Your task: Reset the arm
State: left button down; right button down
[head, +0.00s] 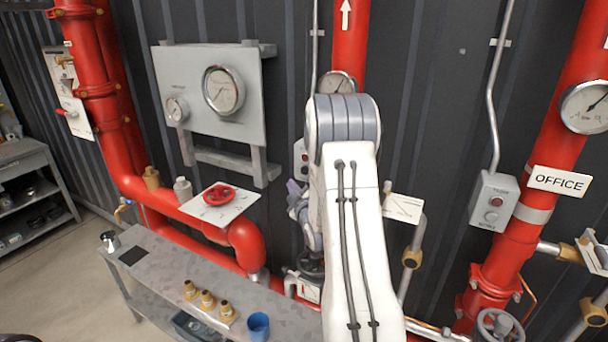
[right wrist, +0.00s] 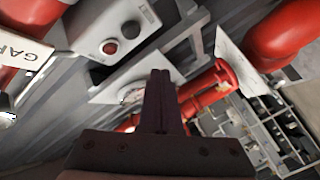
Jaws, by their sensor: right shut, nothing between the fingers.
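My right arm (head: 350,230) comes up from the bottom of the head view and bends in front of the middle red pipe. Its gripper (right wrist: 160,74) shows from behind in the right wrist view, its dark fingers together and empty. In the head view the arm mostly hides this gripper; only a bit shows left of the forearm, in front of the wall. The fingers point towards a white plate and a red pipe, with no contact that I can make out. My left gripper is not in view.
A gauge panel (head: 205,100) hangs on the dark wall. A grey bench (head: 160,268) below holds brass fittings (head: 207,299) and a blue cup (head: 258,326). A red handwheel (head: 219,195) lies on a white plate. The OFFICE pipe (head: 520,235) and a switch box (head: 493,202) stand right.

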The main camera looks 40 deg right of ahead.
dwell(0.8)
jog(key=w+a+f+g+y+b, duration=0.1)
jog(key=a+g+y, duration=0.1)
jog(key=a, duration=0.7)
jog(key=w+a+f+g+y, duration=0.1)
jog(key=a+y, duration=0.2)
jog(key=a, duration=0.6)
jog(key=s+a+f+g+y+b, duration=0.1)
jog(key=s+a+g, duration=0.15)
jog(key=a, duration=0.35)
jog(key=s+a+f+g+y, duration=0.1)
jog(key=s+a, duration=0.2)
jog(key=a, duration=0.2)
jog(key=s+a+f+n+g+y+b, duration=0.1)
jog(key=s+a+g, duration=0.4)
jog(key=s+a, duration=0.8)
jog(key=s+g, duration=0.4)
jog(key=s, duration=1.3)
jog(key=shift+s+d+n+h+b, duration=0.25)
jog(key=shift+s+n+h+b, duration=0.05)
jog(key=shift+s+n+b, duration=0.1)
jog(key=shift+w+g, duration=0.1)
jog(key=shift+g, duration=0.15)
